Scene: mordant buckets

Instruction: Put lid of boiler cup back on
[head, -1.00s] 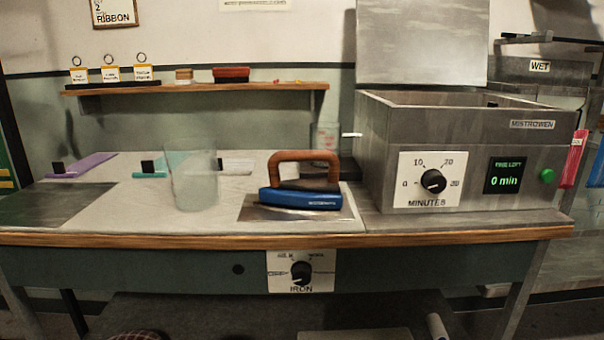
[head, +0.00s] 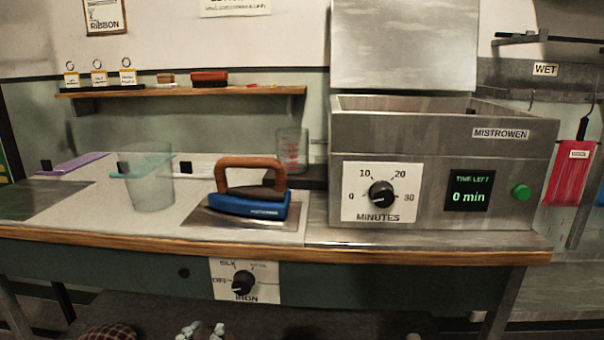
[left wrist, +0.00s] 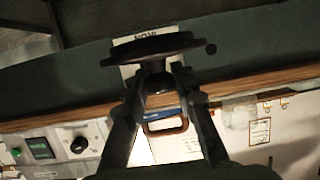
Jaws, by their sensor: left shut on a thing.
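My left gripper (left wrist: 157,82) is shut on the short knob of a dark round lid (left wrist: 152,47) in the left wrist view. The lid's disc lies beyond the fingertips, clear of the iron and the worktop. I cannot make out the left gripper or the lid in the head view. No boiler cup can be told for sure. A clear open cup (head: 150,180) stands upright at the left of the worktop, and a smaller clear cup with red marks (head: 291,152) stands at the back. My right gripper is not in view.
A blue iron with a brown handle (head: 250,194) stands on a metal plate. The grey MISTROWEN box (head: 440,165) fills the right, its dial at 0 and its display at 0 min. A shelf (head: 180,90) runs behind. The worktop's front left is clear.

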